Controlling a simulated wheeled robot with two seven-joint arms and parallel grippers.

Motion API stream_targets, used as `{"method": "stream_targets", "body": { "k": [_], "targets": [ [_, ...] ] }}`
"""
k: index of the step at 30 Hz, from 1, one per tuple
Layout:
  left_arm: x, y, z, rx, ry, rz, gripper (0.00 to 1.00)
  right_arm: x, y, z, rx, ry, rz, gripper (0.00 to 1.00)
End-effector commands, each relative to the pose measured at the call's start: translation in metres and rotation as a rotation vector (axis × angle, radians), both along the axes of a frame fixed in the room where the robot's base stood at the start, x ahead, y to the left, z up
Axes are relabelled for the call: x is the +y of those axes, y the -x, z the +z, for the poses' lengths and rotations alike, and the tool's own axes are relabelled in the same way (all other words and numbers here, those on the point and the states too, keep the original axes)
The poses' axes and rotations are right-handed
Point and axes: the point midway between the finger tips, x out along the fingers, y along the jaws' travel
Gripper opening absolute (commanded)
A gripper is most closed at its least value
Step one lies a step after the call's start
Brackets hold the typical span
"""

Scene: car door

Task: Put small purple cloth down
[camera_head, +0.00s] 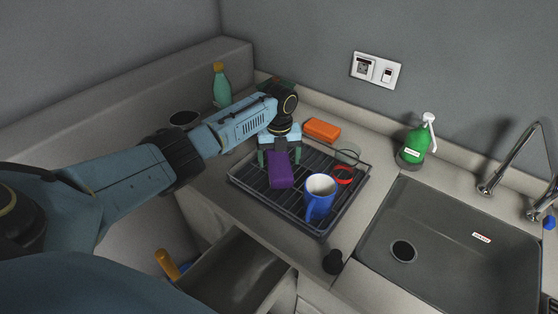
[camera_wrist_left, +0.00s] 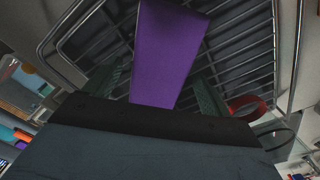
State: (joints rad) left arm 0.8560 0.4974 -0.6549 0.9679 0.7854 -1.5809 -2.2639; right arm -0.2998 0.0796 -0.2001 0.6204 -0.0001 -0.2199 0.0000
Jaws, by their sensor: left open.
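A small purple cloth (camera_head: 280,170) is at the left part of the black dish rack (camera_head: 320,229), partly below my left gripper. My left gripper (camera_head: 279,160) points down over the rack with its green fingers apart on either side of the cloth's upper end. In the left wrist view the purple cloth (camera_wrist_left: 168,55) stretches away between the open fingers (camera_wrist_left: 160,85), over the rack bars (camera_wrist_left: 245,40). Whether the cloth touches the rack or a finger is hard to tell. My right gripper is out of view.
A blue mug (camera_head: 319,197) and a red ring-shaped item (camera_head: 343,174) are on the rack, close right of the cloth. An orange block (camera_head: 322,129) lies behind it. A green soap bottle (camera_head: 415,146) stands by the sink (camera_head: 455,235). An open drawer (camera_head: 237,272) is in front.

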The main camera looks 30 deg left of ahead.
Motion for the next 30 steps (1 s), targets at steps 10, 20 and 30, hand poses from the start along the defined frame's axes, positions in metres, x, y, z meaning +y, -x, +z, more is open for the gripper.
{"method": "stream_targets", "body": {
  "k": [10, 20, 30],
  "targets": [
    [0.000, -0.001, 0.076, -0.004, 0.000, 0.000, 0.83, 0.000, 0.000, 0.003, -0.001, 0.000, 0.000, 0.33],
    [0.000, 0.000, 0.108, 0.000, 0.000, 0.001, 0.83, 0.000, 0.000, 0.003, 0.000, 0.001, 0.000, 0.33],
    [0.000, 0.000, 0.110, 0.001, 0.001, 0.001, 0.83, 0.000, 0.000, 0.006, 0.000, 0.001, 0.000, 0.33]
  ]
}}
